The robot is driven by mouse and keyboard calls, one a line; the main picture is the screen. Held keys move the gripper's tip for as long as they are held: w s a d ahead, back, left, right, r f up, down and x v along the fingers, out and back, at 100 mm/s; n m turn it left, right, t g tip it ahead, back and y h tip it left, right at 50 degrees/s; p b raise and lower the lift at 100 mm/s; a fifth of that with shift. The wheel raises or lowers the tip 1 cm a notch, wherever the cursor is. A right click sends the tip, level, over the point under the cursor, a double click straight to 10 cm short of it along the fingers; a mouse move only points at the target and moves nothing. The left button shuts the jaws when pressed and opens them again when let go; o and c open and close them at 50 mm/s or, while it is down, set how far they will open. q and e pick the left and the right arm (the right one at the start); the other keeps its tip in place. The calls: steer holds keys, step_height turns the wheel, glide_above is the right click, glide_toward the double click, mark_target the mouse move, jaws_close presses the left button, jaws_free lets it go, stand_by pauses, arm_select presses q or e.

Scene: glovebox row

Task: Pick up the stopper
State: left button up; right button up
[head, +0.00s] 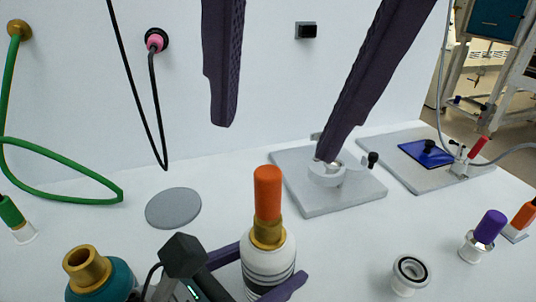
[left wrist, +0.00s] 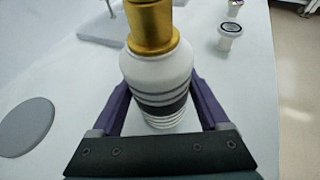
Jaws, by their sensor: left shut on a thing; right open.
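The stopper appears to be the orange cylinder (head: 267,193), upright in the gold neck of a white bottle (head: 262,254) with dark bands. The bottle stands upright at front centre. My left gripper (head: 264,274) is shut on the bottle's body, one finger on each side. In the left wrist view the bottle (left wrist: 150,73) sits between the purple fingers of the left gripper (left wrist: 156,98); its gold neck shows but the orange stopper is out of frame. My right gripper (head: 273,142) is open and empty, fingers wide apart, above and behind the orange stopper.
A teal bottle (head: 105,278) with an open gold neck stands at left front. A grey disc (head: 173,208) lies left of centre. Grey plates (head: 352,196) lie behind. A white ringed cup (head: 409,274) and a purple-topped piece (head: 490,227) stand at right. A green hose (head: 60,194) hangs left.

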mark_target(269, 177)
steer(key=f+n, duration=0.1)
steer(key=f, duration=0.1)
steer(key=w+f+n, duration=0.1)
steer(key=n, duration=0.1)
steer(key=w+f+n+h, duration=0.1)
steer(key=f+n, duration=0.1)
steer(key=shift+w+a+f+t, duration=0.1)
steer(key=shift+a+f+t, duration=0.2)
steer(key=shift+t, duration=0.1)
steer(key=x, duration=0.5)
steer(key=shift+w+f, duration=0.2)
steer(key=shift+w, duration=0.3)
steer(key=shift+c, duration=0.2)
jaws_close()
